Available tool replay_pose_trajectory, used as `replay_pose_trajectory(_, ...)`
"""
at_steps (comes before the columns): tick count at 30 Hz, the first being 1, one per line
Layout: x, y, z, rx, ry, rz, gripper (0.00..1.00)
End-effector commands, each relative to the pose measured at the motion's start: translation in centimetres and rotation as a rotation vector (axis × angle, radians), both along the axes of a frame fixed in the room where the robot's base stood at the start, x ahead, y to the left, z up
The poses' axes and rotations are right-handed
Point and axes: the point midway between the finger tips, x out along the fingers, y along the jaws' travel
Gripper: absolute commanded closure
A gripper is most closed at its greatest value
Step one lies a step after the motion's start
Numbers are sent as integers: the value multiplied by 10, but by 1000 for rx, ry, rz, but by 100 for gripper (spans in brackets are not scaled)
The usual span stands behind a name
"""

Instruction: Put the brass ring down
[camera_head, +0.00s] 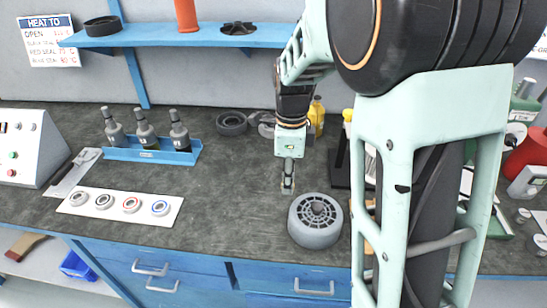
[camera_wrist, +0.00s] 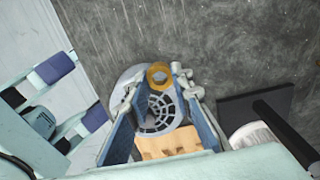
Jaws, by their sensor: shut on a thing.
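The brass ring (camera_wrist: 160,75) shows in the wrist view between the tips of my gripper (camera_wrist: 158,80), which is shut on it. In the head view my gripper (camera_head: 288,187) points down above the bench, left of and slightly behind a round grey blower housing (camera_head: 315,235) with a spoked grille. The ring is too small to make out clearly there. In the wrist view the housing (camera_wrist: 139,122) lies behind the fingers, beyond the ring. The gap between the ring and the bench cannot be told.
The dark bench top (camera_head: 235,185) is clear left of my gripper. A white strip (camera_head: 90,210) holds several small rings. A dark ring part (camera_head: 232,123) lies at the back. A black stand (camera_head: 340,170) is near my arm at right.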

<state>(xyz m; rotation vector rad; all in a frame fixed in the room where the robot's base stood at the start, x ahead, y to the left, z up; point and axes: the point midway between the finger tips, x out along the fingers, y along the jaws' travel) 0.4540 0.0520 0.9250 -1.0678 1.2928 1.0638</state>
Motion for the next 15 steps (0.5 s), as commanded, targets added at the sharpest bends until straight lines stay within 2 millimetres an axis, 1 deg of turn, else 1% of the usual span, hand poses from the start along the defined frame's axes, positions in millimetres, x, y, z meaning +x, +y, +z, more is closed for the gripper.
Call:
replay_pose_trajectory(1, 6, 2, -13, -2, 6, 0, 100)
replay_pose_trajectory(6, 25, 10, -38, -1, 4, 1, 100)
replay_pose_trajectory(9, 32, 13, -46, 0, 4, 1, 100)
replay_pose_trajectory(15, 39, 16, -54, 0, 3, 0, 100)
